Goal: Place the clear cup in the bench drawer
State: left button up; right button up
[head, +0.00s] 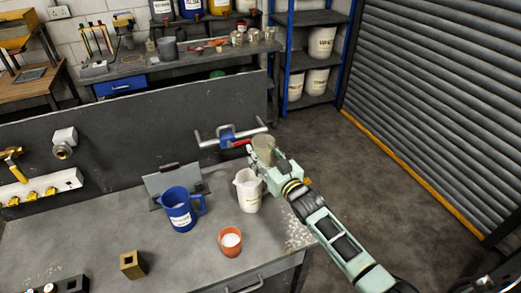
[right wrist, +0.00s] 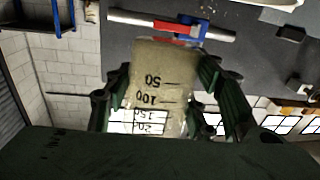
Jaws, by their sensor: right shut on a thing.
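The clear cup (head: 263,148), tan-looking with black graduation marks, is held in my right gripper (head: 268,168) above the back right part of the near bench. In the right wrist view the cup (right wrist: 160,85) sits between the two dark green fingers (right wrist: 160,95), which touch its sides. The near bench has a drawer front with a metal handle (head: 245,287) at the bottom of the head view, cut by the frame; it looks closed. My left gripper is not in view.
On the near bench (head: 95,240) stand a white pitcher (head: 248,192), a blue jug (head: 180,212), an orange cup (head: 230,241) and a brass block (head: 132,264). The floor at the right is clear.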

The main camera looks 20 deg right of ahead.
jog(key=s+a+f+b, duration=0.4)
jog(key=s, duration=0.4)
jog(key=s+a+f+b, duration=0.3)
jog(key=s+a+f, duration=0.15)
jog(key=s, duration=0.35)
jog(key=s+d+r+m+h+b, duration=0.1)
jog(key=s+b, duration=0.6)
jog(key=s, duration=0.8)
notch_tip(320, 180, up, 2)
jog(key=shift+d+r+m+h, duration=0.1)
jog(key=shift+d+m+h, duration=0.3)
jog(key=shift+d+h, duration=0.45)
jog(key=shift+a, duration=0.1)
